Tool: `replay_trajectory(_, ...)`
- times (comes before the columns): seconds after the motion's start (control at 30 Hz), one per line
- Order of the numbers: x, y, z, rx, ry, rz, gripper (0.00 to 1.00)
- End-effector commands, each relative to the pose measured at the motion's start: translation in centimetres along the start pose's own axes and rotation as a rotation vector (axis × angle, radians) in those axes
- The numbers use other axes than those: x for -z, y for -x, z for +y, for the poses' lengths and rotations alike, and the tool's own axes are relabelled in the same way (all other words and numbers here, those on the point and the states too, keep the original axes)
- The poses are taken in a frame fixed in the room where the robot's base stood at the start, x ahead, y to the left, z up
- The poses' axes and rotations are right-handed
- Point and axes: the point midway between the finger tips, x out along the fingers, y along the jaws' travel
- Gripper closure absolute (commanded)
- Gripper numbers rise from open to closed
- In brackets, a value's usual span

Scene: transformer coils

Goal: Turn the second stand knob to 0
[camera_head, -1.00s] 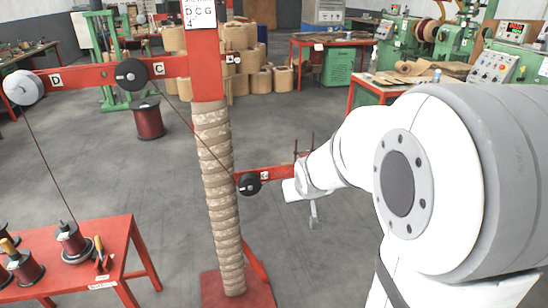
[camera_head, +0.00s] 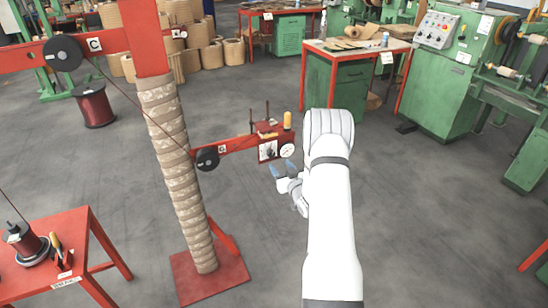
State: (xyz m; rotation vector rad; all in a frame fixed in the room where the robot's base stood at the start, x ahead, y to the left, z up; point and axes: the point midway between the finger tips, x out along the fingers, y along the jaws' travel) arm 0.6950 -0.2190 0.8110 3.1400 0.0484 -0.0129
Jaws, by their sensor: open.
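The red stand (camera_head: 154,60) has a wrapped post and a lower red arm that ends in a small red box. A white plate with a dark knob (camera_head: 268,151) is on the front of this box, beside a round white gauge (camera_head: 287,151). The knob's setting is too small to read. My gripper (camera_head: 280,169) is open and empty, just below and in front of the box. Its bluish fingertips point up toward the knob and gauge, seemingly apart from them. No other stand's knob is clearly visible.
A black pulley (camera_head: 207,158) with a thread sits on the lower arm. An orange-yellow cylinder (camera_head: 288,120) stands on the box. A red table (camera_head: 65,240) with a wire spool is at lower left. Green machines (camera_head: 455,60) stand at right. The grey floor between is clear.

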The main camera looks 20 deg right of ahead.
Motion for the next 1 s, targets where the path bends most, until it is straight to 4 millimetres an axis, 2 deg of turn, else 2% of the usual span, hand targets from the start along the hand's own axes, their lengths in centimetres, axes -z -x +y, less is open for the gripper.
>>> replay_trajectory(0.17,-0.1,-1.7,0.0,0.004,-0.002,0.010,0.49)
replay_trajectory(0.5,0.0,-6.7,-0.1,0.003,-0.001,0.009,0.49)
replay_trajectory(0.67,0.0,-7.6,-0.1,0.002,-0.001,0.008,0.49)
replay_trajectory(0.9,-0.1,-7.7,-0.1,0.003,-0.001,0.008,0.49)
replay_trajectory(1.0,0.0,-7.7,-0.1,0.003,-0.001,0.008,0.56)
